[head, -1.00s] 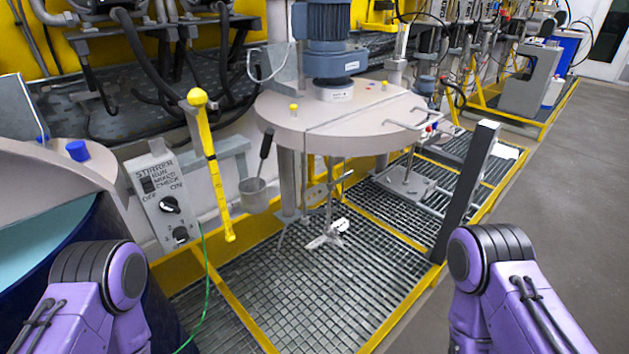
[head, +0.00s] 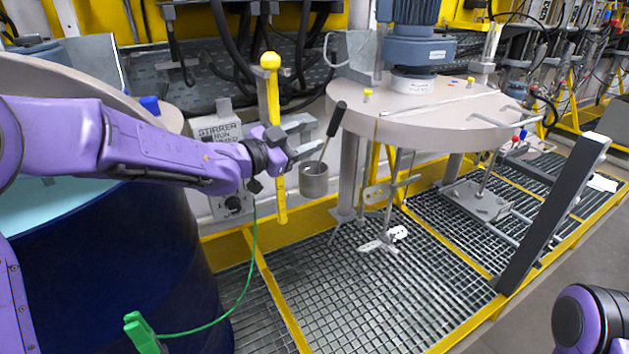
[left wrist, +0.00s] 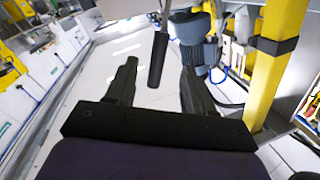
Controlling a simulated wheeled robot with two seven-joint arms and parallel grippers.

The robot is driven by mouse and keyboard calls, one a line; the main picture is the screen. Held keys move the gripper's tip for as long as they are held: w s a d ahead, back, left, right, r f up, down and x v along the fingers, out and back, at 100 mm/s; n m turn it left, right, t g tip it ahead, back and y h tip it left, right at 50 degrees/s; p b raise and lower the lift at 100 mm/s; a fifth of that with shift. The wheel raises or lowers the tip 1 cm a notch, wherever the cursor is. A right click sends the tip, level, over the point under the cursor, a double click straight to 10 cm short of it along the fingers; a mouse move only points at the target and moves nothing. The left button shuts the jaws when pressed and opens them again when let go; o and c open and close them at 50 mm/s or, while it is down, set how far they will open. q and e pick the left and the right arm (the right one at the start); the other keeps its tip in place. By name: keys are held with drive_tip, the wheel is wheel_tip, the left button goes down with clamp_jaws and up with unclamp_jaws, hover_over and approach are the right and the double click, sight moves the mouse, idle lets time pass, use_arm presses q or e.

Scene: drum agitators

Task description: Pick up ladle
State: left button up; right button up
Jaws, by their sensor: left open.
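The ladle has a grey metal cup (head: 314,181) and a black handle (head: 337,119) that leans up to the right. It hangs beside the yellow post, left of the mixer's round lid. My left gripper (head: 294,152) reaches in from the left, level with the lower handle and just above the cup. In the left wrist view, the open fingers (left wrist: 159,70) stand on either side of the black handle (left wrist: 158,60) in the picture, with gaps on both sides. I cannot tell whether the handle is fully between them in depth. My right gripper is not in view.
A yellow post (head: 272,110) stands close behind the gripper. The control box (head: 217,130) is partly hidden by my arm. A blue drum (head: 120,260) stands below my arm. The round mixer lid (head: 440,115) is to the right. The floor grating (head: 340,290) is mostly clear.

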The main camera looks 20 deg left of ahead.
sight(330, 128)
use_arm(q)
drive_tip(key=p+x, duration=0.2)
drive_tip(key=x, duration=0.6)
drive_tip(key=shift+w, duration=0.1)
drive_tip(key=shift+w+d+f, duration=0.1)
drive_tip(key=shift+w+d, duration=0.15)
drive_tip(key=shift+w, duration=0.1)
drive_tip(key=shift+s, duration=0.15)
drive_tip(key=c, duration=0.4)
clamp_jaws()
